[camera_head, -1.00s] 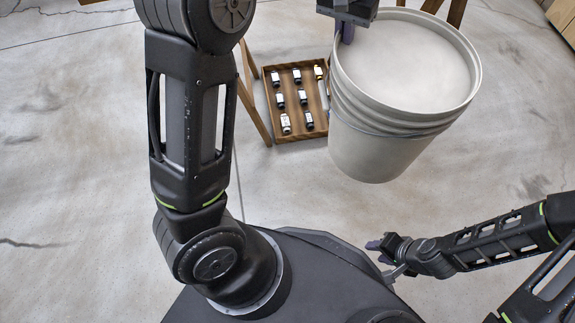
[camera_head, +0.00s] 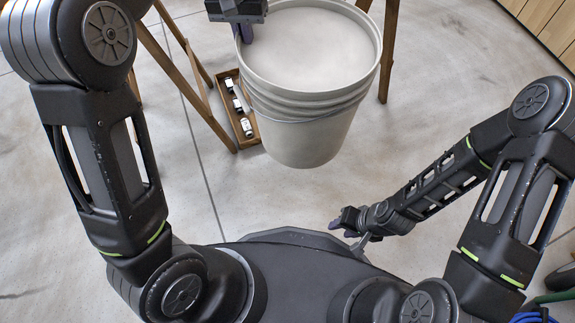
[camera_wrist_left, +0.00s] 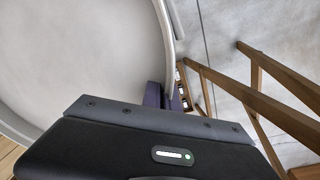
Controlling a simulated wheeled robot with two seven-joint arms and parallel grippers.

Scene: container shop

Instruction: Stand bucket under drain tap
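The pale grey bucket (camera_head: 300,127) is upright in the upper middle of the head view. My left gripper (camera_head: 246,33) is at the left of its rim, its purple fingers pinching the rim. In the left wrist view, the fingers (camera_wrist_left: 161,96) close on the edge of the bucket (camera_wrist_left: 90,60), whose pale inside fills the left. The bucket looks held above the floor, but its height is hard to judge. My right gripper (camera_head: 340,222) is low and empty near my base; its finger gap is unclear. No drain tap shows in these views.
Wooden trestle legs (camera_head: 180,80) stand left, another (camera_head: 389,50) right. A wooden cabinet (camera_head: 545,25) is at top right. Blue and green items (camera_head: 540,310) lie lower right. Concrete floor right of the bucket is clear.

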